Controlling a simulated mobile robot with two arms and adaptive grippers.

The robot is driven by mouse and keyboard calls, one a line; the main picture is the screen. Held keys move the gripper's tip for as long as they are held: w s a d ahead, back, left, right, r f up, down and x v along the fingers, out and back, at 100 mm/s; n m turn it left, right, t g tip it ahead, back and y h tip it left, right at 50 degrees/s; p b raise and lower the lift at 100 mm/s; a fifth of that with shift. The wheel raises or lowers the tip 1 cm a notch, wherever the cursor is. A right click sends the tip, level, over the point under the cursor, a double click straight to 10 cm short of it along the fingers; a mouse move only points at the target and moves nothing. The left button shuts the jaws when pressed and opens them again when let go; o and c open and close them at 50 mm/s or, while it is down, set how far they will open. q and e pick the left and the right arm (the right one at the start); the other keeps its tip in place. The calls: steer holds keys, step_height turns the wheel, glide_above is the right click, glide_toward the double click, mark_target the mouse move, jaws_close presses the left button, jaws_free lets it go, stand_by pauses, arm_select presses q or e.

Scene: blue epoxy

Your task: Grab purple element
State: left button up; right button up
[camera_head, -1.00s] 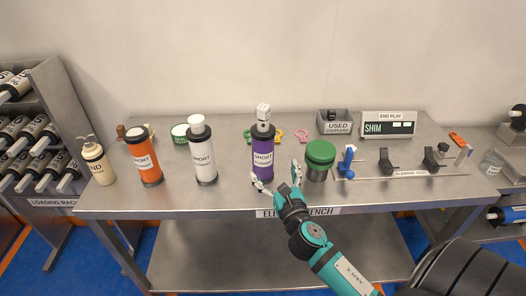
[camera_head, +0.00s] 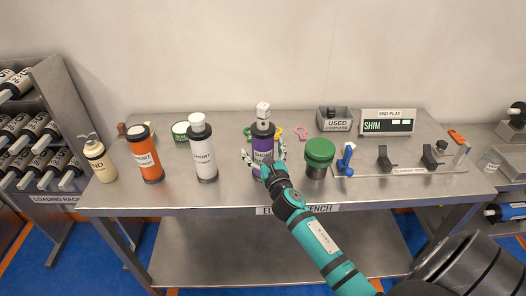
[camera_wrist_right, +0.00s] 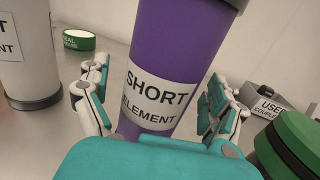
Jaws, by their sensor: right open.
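The purple element (camera_head: 262,148) stands upright on the steel bench, with black end bands, a white cap on top and a "SHORT ELEMENT" label. My right gripper (camera_head: 263,160) is in front of it, fingers open, one on each side. In the right wrist view the purple element (camera_wrist_right: 178,65) fills the middle, between the spread fingers of the right gripper (camera_wrist_right: 155,100). Its base is hidden behind the gripper's palm. I cannot tell whether either finger touches it. My left gripper is not in view.
A white element (camera_head: 203,155) and an orange element (camera_head: 146,158) stand to the left. A green-topped cylinder (camera_head: 319,157) stands close on the right. Behind are small coloured couplings (camera_head: 300,132) and a grey bin (camera_head: 334,120). The bench front (camera_head: 230,197) is clear.

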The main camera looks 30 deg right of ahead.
steer(key=c, duration=1.5)
steer(key=shift+c, duration=0.7)
steer(key=shift+r, duration=0.1)
